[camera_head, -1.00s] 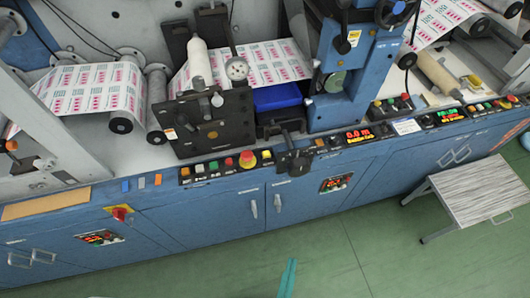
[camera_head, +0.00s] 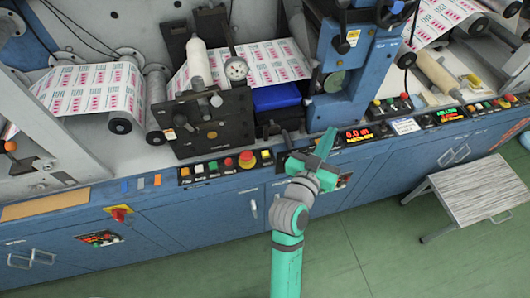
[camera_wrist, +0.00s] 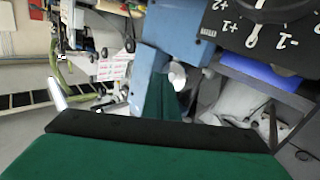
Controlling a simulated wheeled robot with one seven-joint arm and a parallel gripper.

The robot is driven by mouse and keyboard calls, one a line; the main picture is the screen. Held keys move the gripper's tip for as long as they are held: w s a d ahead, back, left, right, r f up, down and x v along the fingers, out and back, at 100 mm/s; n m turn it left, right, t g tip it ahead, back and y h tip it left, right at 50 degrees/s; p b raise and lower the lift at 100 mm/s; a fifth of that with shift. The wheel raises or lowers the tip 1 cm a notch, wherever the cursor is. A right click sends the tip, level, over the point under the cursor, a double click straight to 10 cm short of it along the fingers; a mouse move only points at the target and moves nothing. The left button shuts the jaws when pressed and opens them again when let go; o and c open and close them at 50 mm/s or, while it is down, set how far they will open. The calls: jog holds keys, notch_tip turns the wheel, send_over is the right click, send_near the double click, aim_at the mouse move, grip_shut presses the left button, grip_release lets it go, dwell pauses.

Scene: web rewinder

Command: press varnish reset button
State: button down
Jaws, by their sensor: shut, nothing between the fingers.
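Rows of small coloured buttons run along the front edge of the blue machine. One row (camera_head: 222,165) is left of my gripper and includes a red mushroom button (camera_head: 247,159). Another group (camera_head: 390,104) is on the right. The labels are too small to read, so I cannot tell which one is the varnish reset button. My gripper (camera_head: 327,138) is shut and empty over the machine's front edge, just left of a red lit display (camera_head: 357,133). It hides part of the panel there. A green finger (camera_wrist: 163,100) shows in the wrist view.
A black plate with a dial (camera_head: 237,69) and a blue box (camera_head: 277,96) sit behind the edge. A blue upright column (camera_head: 352,75) stands near my gripper. A grey-topped step (camera_head: 478,190) is at right. The green floor (camera_head: 400,265) in front is clear.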

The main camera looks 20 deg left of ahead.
jog(key=w+a+r+m+g+h, duration=0.1)
jog(key=w+a+r+m+h, duration=0.15)
jog(key=r+m, duration=0.2)
jog(key=m+g+y, duration=0.3)
jog(key=m+g, duration=0.5)
send_over(263, 156)
jog(key=shift+h, duration=0.25)
notch_tip(263, 156, down, 6)
jog(key=shift+s+r, duration=0.1)
jog(key=shift+r, duration=0.1)
jog(key=shift+f, duration=4.4)
jog(key=shift+f, duration=0.2)
jog(key=shift+f, duration=0.25)
